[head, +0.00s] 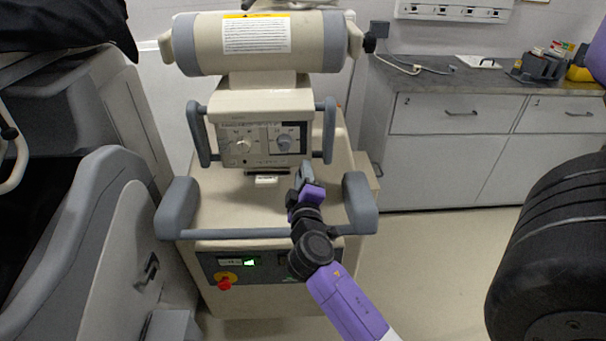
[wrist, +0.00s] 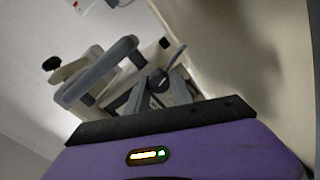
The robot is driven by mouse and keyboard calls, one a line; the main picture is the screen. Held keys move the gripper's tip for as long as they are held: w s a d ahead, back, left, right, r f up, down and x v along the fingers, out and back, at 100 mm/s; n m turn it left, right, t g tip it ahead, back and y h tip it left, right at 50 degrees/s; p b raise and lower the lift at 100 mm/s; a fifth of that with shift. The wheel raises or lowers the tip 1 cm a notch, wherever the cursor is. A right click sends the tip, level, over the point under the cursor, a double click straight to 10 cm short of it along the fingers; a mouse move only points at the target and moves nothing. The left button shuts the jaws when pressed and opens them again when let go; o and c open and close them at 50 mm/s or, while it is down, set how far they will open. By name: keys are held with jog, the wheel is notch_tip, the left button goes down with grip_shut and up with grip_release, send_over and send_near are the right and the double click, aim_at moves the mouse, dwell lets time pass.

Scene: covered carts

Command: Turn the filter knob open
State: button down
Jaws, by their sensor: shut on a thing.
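The cart's control panel (head: 262,144) faces me and carries two knobs: a pale one (head: 243,145) at left and a grey filter knob (head: 284,142) at right. The panel labels are too small to read. My gripper (head: 303,172) reaches up from below, at the panel's lower right. In the wrist view my gripper (wrist: 158,86) is shut on the grey filter knob (wrist: 160,78), seen between the fingers. The fingers partly hide it, and I cannot read its turn angle.
Grey side handles (head: 326,130) flank the panel close to my gripper. A lower grey rail (head: 235,233) runs in front, with a red button (head: 224,283) beneath. A covered cart (head: 95,215) stands left, a black rounded object (head: 550,250) right. Open floor (head: 440,260) lies between.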

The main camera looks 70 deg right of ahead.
jog(key=shift+s+d+f, duration=0.15)
jog(key=shift+s+f, duration=0.05)
jog(key=shift+s, duration=0.05)
jog(key=c, duration=1.3)
grip_release()
jog(key=shift+o, duration=0.8)
jog(key=shift+r, duration=0.1)
jog(key=b+v, duration=0.1)
jog(key=v, duration=0.7)
jog(key=shift+w, duration=0.1)
